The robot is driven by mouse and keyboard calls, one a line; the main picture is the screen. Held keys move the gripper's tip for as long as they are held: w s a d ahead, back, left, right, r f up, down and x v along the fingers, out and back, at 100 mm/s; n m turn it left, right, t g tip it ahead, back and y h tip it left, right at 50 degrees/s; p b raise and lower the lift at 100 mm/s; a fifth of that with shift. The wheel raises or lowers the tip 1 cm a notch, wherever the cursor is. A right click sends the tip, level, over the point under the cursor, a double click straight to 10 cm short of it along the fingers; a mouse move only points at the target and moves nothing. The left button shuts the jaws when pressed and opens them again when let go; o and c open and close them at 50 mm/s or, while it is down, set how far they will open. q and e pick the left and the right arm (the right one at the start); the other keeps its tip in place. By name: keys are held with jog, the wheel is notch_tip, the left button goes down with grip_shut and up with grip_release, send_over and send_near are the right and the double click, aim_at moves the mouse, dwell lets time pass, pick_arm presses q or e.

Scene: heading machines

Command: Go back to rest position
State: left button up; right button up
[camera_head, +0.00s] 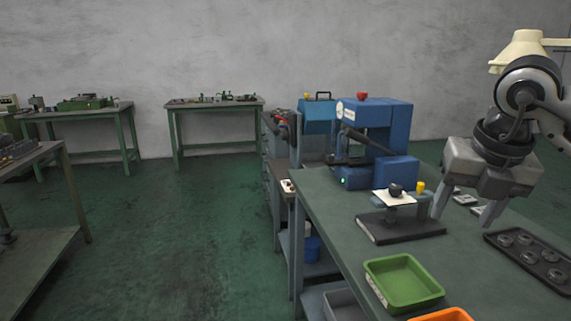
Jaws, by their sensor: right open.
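My right gripper (466,209) is at the right side of the head view, above the green-topped workbench (335,213). Its two fingers point down and stand apart, with nothing seen between them. A blue machine (376,141) with a red knob on top stands on the bench to the left of the gripper. In front of the machine, a dark plate fixture (401,228) carries a white card and a dark round part. My left gripper is not in view.
A green bin (403,282) and an orange bin (441,315) sit at the bench's near side. A black tray (532,259) with several round metal parts lies at right. A lamp (524,47) hangs above the arm. Open green floor (170,240) lies left of the bench; other tables stand by the wall.

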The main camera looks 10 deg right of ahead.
jog(key=s+a+f+g+y+p, duration=0.1)
jog(key=s+a+f+y, duration=0.1)
jog(key=a+y, duration=1.05)
jog(key=s+a+f+g+y+p, duration=0.1)
jog(key=s+a+f+y+p, duration=0.15)
jog(key=a+y, duration=1)
jog(key=w+d+f+m+t+h+p, duration=0.1)
jog(key=w+d+f+m+t+h, duration=0.1)
jog(key=f+m+t+h, duration=0.75)
jog(key=w+d+f+m+t+h, duration=0.15)
jog(key=f+m+t+h, duration=0.35)
jog(key=m, duration=0.7)
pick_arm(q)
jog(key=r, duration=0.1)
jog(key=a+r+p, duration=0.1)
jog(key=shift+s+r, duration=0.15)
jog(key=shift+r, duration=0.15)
pick_arm(e)
jog(key=s+d+f+m+g+h, duration=0.2)
jog(key=s+f+m+g+h, duration=0.1)
jog(key=s+f, duration=0.4)
jog(key=s+d+f+m+g+h, duration=0.3)
jog(key=s+f, duration=0.4)
jog(key=f, duration=0.4)
jog(key=shift+m+h, duration=0.65)
jog(key=shift+h, duration=0.1)
